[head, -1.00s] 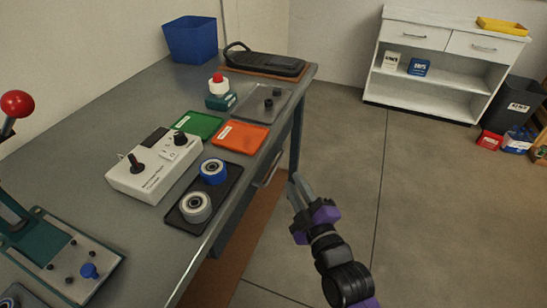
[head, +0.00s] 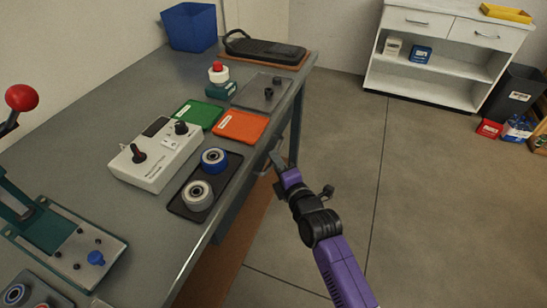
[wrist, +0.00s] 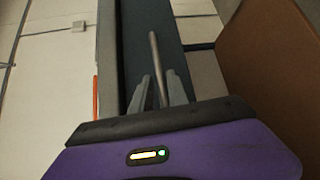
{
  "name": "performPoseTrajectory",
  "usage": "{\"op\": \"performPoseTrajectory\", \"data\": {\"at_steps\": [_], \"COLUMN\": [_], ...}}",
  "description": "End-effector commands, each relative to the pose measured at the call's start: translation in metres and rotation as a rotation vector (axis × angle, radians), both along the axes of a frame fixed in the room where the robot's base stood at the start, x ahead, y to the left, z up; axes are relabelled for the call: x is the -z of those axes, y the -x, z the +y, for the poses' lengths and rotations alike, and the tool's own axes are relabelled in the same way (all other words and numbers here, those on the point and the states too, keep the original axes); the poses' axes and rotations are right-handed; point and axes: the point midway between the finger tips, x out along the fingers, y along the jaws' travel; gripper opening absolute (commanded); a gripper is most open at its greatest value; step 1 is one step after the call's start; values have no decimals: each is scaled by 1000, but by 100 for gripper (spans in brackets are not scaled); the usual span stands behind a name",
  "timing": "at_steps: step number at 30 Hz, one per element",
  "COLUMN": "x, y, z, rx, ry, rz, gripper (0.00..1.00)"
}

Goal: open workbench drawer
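The workbench (head: 110,135) has a grey top, and its drawer is under the right edge. The drawer front shows in the wrist view as a dark blue-grey panel (wrist: 172,45). A thin metal bar handle (wrist: 154,55) stands on it. My gripper (wrist: 157,85) is at the handle, with one grey finger on each side of the bar. The fingers look apart, with small gaps to the bar. In the head view my gripper (head: 275,158) is beside the bench edge and mostly hides the handle. The drawer appears closed.
The bench top holds a white control box (head: 155,155), a dark tray with rollers (head: 182,208), green (head: 198,114) and orange (head: 240,126) mats, and a blue bin (head: 190,27). Open floor (head: 430,200) lies to the right. A white cabinet (head: 440,65) stands at the back.

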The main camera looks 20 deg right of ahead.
Motion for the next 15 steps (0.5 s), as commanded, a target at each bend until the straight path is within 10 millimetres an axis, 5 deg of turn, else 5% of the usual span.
{"op": "performPoseTrajectory", "data": {"at_steps": [6,15], "x": [3,3], "y": [-18,-19], "z": [0,0], "rx": [-1,0], "ry": [1,0], "rz": [1,1], "gripper": [20,20]}}
